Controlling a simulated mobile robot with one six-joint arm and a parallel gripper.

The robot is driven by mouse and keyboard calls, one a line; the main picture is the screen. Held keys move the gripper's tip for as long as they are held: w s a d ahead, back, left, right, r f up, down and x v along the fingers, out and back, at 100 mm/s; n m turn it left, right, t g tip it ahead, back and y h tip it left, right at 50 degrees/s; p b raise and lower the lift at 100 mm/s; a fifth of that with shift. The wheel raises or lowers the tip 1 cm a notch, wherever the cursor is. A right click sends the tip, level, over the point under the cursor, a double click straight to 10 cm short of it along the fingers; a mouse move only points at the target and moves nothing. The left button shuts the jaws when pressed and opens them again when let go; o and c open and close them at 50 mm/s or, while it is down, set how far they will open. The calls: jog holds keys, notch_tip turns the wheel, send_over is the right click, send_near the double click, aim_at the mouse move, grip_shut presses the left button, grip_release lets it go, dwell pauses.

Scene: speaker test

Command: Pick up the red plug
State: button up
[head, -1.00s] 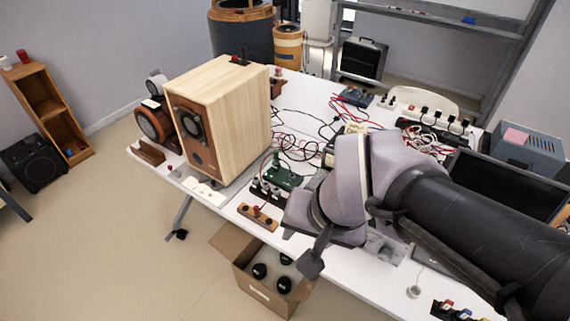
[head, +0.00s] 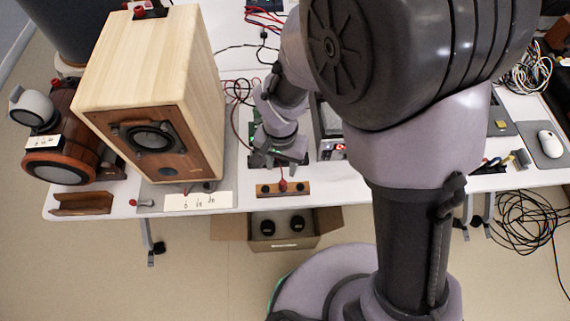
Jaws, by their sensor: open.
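A red plug (head: 283,185) stands upright on a small wooden block (head: 265,190) at the table's front edge, right of the big wooden speaker (head: 150,90). A thin red wire seems to rise from it. My gripper (head: 277,161) is open and points down just above and behind the plug, apart from it as far as I can tell. Its fingertips are small and partly blend with the dark parts behind. The green circuit board behind is mostly hidden by my gripper.
A paper label (head: 197,201) and a small red-tipped piece (head: 142,203) lie left of the block. A cardboard box (head: 283,228) stands on the floor below the edge. A dark instrument (head: 328,130) stands close right of my gripper. Cables lie behind.

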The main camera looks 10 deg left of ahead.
aim_at(283, 182)
notch_tip(283, 182, down, 4)
jog(key=shift+r+b, duration=0.25)
jog(key=shift+b, duration=0.2)
jog(key=f+b, duration=0.2)
jog(key=f, duration=0.1)
jog(key=s+f+b, duration=0.1)
jog(key=f, duration=0.1)
jog(key=shift+d, duration=0.25)
jog(key=shift+f, duration=0.3)
jog(key=shift+r, duration=0.15)
jog(key=shift+c, duration=0.4)
grip_shut()
